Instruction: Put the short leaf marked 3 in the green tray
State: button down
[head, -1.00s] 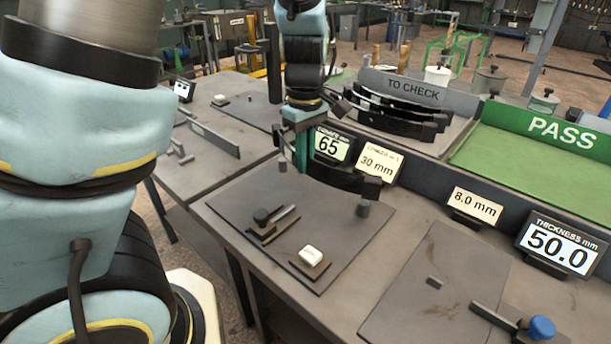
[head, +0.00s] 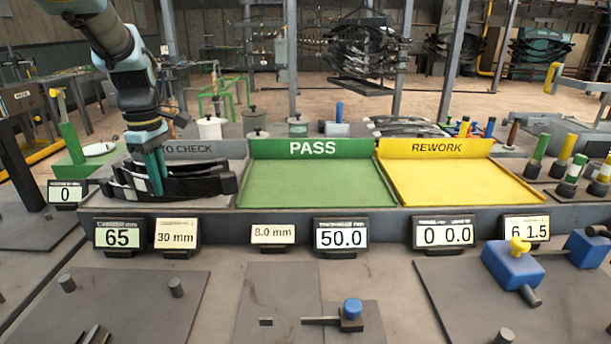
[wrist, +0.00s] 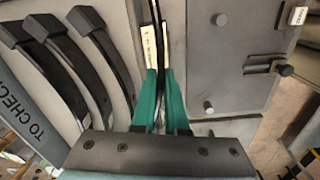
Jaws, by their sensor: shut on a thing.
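My gripper (head: 155,188) is at the front left of the TO CHECK tray in the head view, fingers pointing down. In the wrist view its teal fingers (wrist: 161,85) are shut on a thin dark leaf (wrist: 158,30), seen nearly edge-on. No number on this leaf can be read, so I cannot tell whether it is the one marked 3. Several other dark curved leaves (wrist: 100,52) lie to the left of it in the wrist view. In the head view the held leaf overlaps them. The green tray (head: 315,188), marked PASS, is empty, right of my gripper.
The yellow REWORK tray (head: 460,180) is empty, right of the green one.

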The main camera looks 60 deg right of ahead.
jog(key=s+d+r+m+p, duration=0.15)
jog(key=s+d, duration=0.25)
jog(key=d, duration=0.4)
jog(key=s+d+r+p, duration=0.1)
jog(key=s+d+r, duration=0.15)
jog(key=d, duration=0.55)
jog(key=m+p, duration=0.1)
jog(key=p, duration=0.2)
send_near(311, 189)
notch_tip(311, 189, down, 6)
jog(key=p, duration=0.3)
jog(key=shift+d+r, duration=0.15)
jog(key=shift+r, duration=0.1)
jog(key=shift+f, duration=0.15)
jog(key=shift+f, duration=0.25)
jog(key=c, duration=0.9)
grip_release()
jog(key=shift+c, duration=0.2)
